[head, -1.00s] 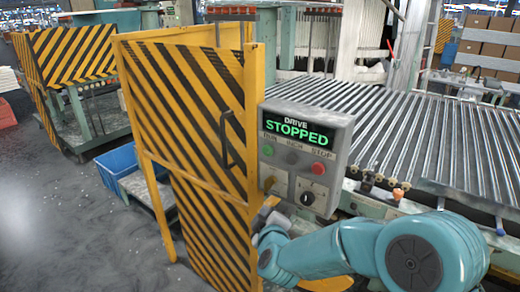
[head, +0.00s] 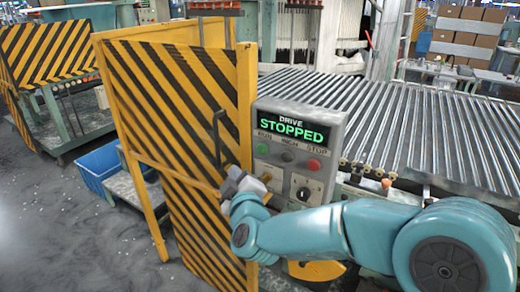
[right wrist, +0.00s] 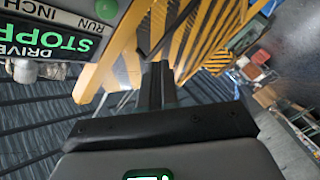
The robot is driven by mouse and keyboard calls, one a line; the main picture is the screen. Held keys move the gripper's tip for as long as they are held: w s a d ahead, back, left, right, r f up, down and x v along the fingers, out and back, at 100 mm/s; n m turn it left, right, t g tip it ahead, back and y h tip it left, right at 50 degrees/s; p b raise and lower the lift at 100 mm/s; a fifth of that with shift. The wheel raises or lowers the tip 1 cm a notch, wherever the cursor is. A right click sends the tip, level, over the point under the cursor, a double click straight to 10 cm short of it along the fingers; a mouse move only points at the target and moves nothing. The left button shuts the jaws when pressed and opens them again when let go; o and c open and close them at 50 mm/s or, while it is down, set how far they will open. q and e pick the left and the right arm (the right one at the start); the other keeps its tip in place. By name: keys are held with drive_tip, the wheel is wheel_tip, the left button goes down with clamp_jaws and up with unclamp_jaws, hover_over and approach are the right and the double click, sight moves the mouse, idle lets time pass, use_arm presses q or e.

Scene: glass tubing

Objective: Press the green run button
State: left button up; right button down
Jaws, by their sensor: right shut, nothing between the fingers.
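The control box (head: 340,112) stands beside the striped door, its lit display (head: 293,132) reading DRIVE STOPPED. Below the display are the green run button (head: 262,149), a dark inch button (head: 288,156) and a red stop button (head: 314,165). My right gripper (head: 232,172) is shut and empty. In the head view it appears left of and below the run button, in front of the door. In the right wrist view the green run button (right wrist: 107,8) is at the top edge, up and left of the shut fingers (right wrist: 156,75), visibly apart. My left gripper is out of view.
The yellow-and-black striped door (head: 165,100) with a dark handle (head: 221,140) is close to my right gripper. A selector switch (head: 303,194) sits low on the box. A roller conveyor (head: 420,130) lies behind; a blue bin (head: 100,165) is at left.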

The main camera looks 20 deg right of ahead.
sight(263, 149)
drive_tip(key=shift+d, duration=0.1)
drive_tip(key=w+d, duration=0.5)
drive_tip(key=d, duration=0.1)
drive_tip(key=shift+w+d+b, duration=0.25)
drive_tip(key=shift+d+b, duration=0.15)
drive_tip(key=shift+b, duration=0.05)
drive_tip(key=shift+d, duration=0.1)
idle(1.9)
drive_tip(key=shift+w+d+f, duration=0.1)
drive_tip(key=shift+w+d, duration=0.15)
